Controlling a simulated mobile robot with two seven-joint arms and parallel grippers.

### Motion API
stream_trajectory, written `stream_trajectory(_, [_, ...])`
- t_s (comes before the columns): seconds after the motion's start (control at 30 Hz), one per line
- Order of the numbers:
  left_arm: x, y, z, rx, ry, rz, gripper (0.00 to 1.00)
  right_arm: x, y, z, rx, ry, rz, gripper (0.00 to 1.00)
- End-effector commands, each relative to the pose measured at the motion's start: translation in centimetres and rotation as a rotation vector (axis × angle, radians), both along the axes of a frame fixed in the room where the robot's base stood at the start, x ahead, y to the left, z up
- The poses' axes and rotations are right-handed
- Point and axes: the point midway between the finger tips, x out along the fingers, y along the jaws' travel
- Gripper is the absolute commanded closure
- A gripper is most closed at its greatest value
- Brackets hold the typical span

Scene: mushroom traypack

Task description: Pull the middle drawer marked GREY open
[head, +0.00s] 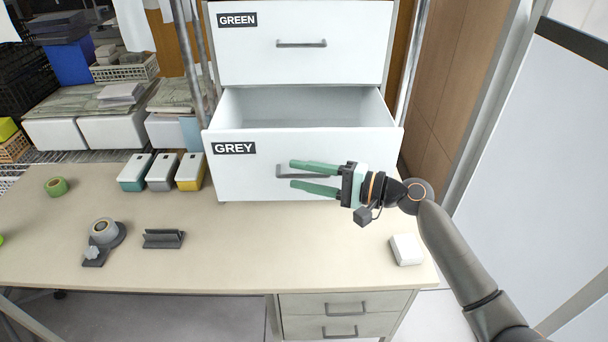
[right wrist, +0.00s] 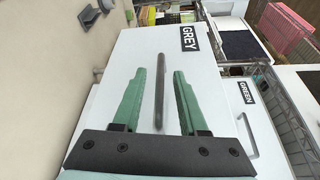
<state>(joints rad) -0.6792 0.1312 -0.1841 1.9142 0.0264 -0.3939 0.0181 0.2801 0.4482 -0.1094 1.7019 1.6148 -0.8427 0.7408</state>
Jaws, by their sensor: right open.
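The white drawer marked GREY (head: 240,175) stands pulled out in the head view, with its empty-looking inside showing above the front. Its dark bar handle (head: 283,171) is partly hidden by my right gripper. My right gripper (head: 292,174) has green fingers and is open, one finger above and one below the handle. In the right wrist view, the handle (right wrist: 160,92) lies between the two open fingers (right wrist: 155,95) and apart from both. The drawer marked GREEN (head: 300,65) above is closed. My left gripper is not in view.
The wooden desk (head: 200,260) lies under the open drawer. Three small lidded boxes (head: 160,172) stand left of the drawer. A tape dispenser (head: 103,235), a dark holder (head: 164,239) and a white block (head: 406,250) sit on the desk. The front middle is clear.

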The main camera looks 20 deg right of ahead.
Motion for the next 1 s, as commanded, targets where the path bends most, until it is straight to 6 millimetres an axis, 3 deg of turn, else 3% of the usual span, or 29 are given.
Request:
stream_trajectory(0.17, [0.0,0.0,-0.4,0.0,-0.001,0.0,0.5,-0.9,-1.3,-0.1,-0.003,0.001,-0.001,0.58])
stream_trajectory(0.63, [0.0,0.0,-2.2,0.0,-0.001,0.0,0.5,-6.7,-8.6,0.6,-0.002,0.001,-0.002,0.58])
stream_trajectory(1.0, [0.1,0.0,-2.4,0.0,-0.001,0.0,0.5,-7.7,-9.8,1.0,0.0,0.0,0.0,0.58])
